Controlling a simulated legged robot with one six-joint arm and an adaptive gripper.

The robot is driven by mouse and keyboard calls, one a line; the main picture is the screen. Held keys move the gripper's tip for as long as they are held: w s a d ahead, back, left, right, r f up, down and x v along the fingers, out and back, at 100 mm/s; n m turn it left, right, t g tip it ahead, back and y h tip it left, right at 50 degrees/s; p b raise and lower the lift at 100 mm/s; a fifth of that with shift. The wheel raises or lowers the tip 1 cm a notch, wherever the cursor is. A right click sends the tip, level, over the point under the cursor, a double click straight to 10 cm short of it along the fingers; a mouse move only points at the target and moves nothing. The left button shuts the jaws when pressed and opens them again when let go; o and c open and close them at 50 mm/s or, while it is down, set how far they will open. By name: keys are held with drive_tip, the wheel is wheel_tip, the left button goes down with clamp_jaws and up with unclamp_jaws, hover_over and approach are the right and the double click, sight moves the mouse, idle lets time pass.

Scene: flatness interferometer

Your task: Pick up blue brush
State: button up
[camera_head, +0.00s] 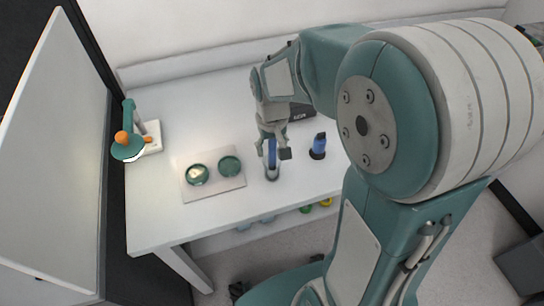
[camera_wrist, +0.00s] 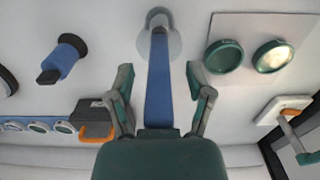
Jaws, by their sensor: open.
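The blue brush (camera_wrist: 159,85) is a long flat blue handle standing in a round pale holder (camera_wrist: 172,42) on the table. In the head view, the brush (camera_head: 272,157) shows upright just below my gripper (camera_head: 273,150). In the wrist view, my gripper (camera_wrist: 160,72) is open, with one finger on each side of the handle. Gaps show between both fingertips and the handle, so it is not clasped. The near end of the handle is hidden behind the gripper's body. The brush's lower end sits in the holder and is hard to make out.
A blue-and-black cylinder (camera_head: 318,146) stands to the right of the brush. A pale plate (camera_head: 211,189) with two round green-rimmed discs lies to the left. A teal-and-orange lamp (camera_head: 128,147) stands at the table's left. A dark box (camera_wrist: 95,112) lies near the back.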

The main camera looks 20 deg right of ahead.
clamp_jaws()
drive_tip(key=shift+r, duration=0.15)
wheel_tip(320, 180, up, 10)
drive_tip(key=shift+f, duration=0.1)
idle(0.4)
